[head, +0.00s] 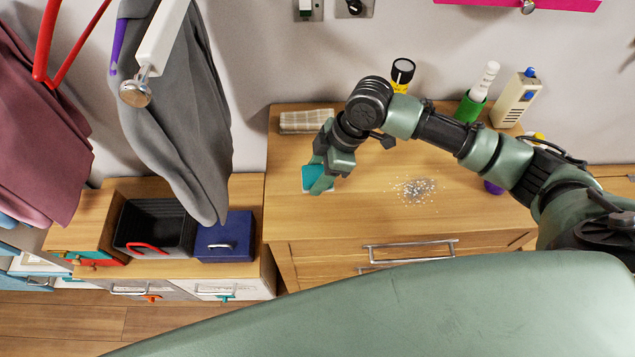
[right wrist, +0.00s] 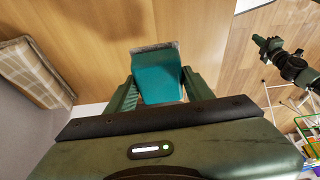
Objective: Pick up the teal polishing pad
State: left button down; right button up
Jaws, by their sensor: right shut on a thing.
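The teal polishing pad (head: 311,174) is at the left part of the wooden cabinet top, in the jaws of my right gripper (head: 321,179). In the right wrist view the pad (right wrist: 159,73) sits between the two fingers of the right gripper (right wrist: 158,88), which are shut on it. The pad has a pale, greyish edge at its far end. I cannot tell whether it touches the cabinet top or is just above it. A green and black arm part, seemingly my left gripper (right wrist: 268,46), shows small at the right of the right wrist view; its jaws are unclear.
A folded checked cloth (head: 305,121) lies behind the pad. Pale crumbs (head: 416,188) are scattered to its right. A green holder (head: 470,108) and a cream bottle (head: 514,98) stand at the back right. Grey cloth (head: 175,110) hangs at left, above a black bin (head: 155,226) and blue box (head: 224,236).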

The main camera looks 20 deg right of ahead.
aim_at(318, 173)
notch_tip(318, 173, up, 15)
jog(key=b, duration=0.1)
jog(key=shift+f+b, duration=0.15)
jog(key=shift+b, duration=0.15)
